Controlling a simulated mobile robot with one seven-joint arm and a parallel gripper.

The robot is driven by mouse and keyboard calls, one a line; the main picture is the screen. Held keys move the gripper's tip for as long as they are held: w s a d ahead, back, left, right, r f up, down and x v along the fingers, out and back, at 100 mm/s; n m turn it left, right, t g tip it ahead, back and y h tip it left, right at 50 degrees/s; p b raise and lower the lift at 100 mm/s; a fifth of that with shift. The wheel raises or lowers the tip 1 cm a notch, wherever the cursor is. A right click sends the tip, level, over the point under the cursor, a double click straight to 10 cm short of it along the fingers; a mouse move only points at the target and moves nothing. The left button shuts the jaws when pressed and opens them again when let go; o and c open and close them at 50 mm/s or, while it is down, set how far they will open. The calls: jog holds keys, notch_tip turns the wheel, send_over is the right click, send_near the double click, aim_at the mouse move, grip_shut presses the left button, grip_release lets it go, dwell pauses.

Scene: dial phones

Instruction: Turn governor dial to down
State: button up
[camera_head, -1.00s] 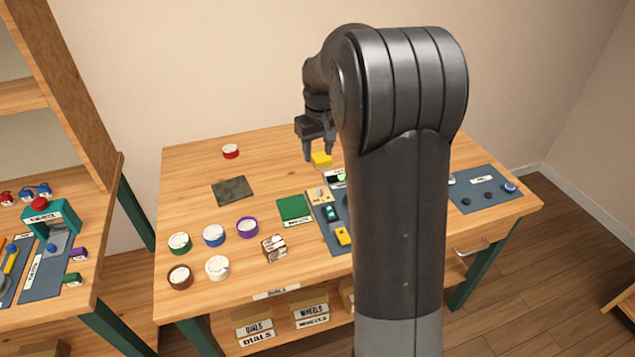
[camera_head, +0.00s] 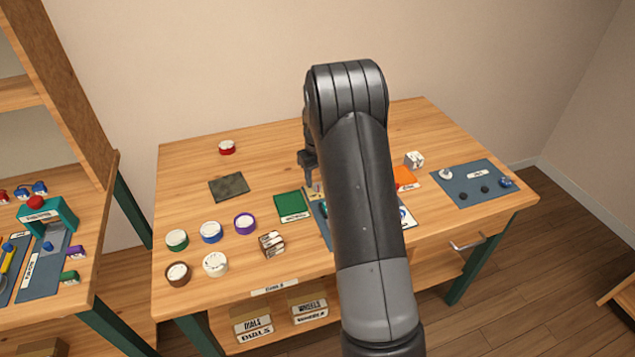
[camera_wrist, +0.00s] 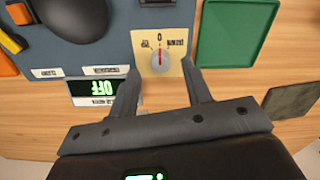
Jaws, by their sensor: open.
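In the wrist view a small cream plate (camera_wrist: 175,42) carries a round dial (camera_wrist: 160,63) with a red pointer line. The line lies in line with the "0" mark, and two small labels flank that mark, too small to read surely. My gripper (camera_wrist: 160,80) is open and empty, with its two fingers spread on either side of the dial plate's near edge. Whether the fingertips touch the plate cannot be told. In the head view my gripper (camera_head: 307,166) is over the table behind the plate, which is mostly hidden by my arm.
A green tray (camera_wrist: 236,32) lies on the other side. Several round dials, such as the purple one (camera_head: 245,224), stand on the left of the table. A dark mat (camera_head: 229,187) lies behind them.

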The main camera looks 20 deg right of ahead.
aim_at(317, 188)
jog(key=shift+f, duration=1.25)
jog(key=shift+c, duration=0.5)
grip_shut()
